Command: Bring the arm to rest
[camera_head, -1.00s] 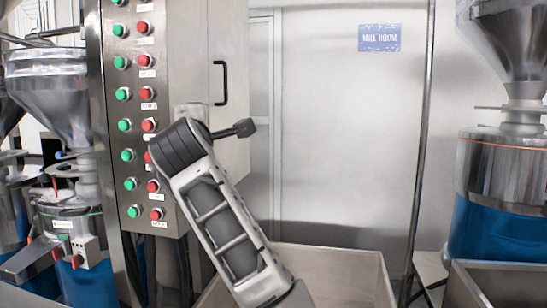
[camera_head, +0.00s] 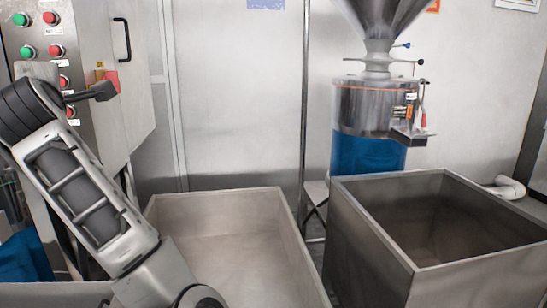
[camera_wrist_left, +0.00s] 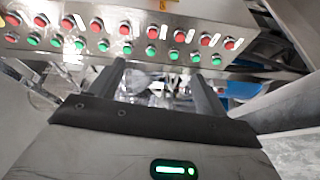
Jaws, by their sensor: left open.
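My left arm stands large at the left of the head view. Part of my left gripper (camera_head: 104,90) shows beyond the black joint, as a dark finger in front of the control panel. In the left wrist view, my left gripper (camera_wrist_left: 160,78) has two dark fingers apart, with nothing seen between them. The control panel (camera_wrist_left: 125,15) with red and green buttons lies beyond the fingertips. I cannot tell the exact gap to it. My right gripper is in neither view.
The control panel (camera_head: 92,28) has a red and yellow switch (camera_head: 110,77). An open metal bin (camera_head: 220,200) stands beside my arm, with another open bin (camera_head: 365,235) to its right. A grinder (camera_head: 362,110) with a blue base stands behind. Wall space between panel and grinder is clear.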

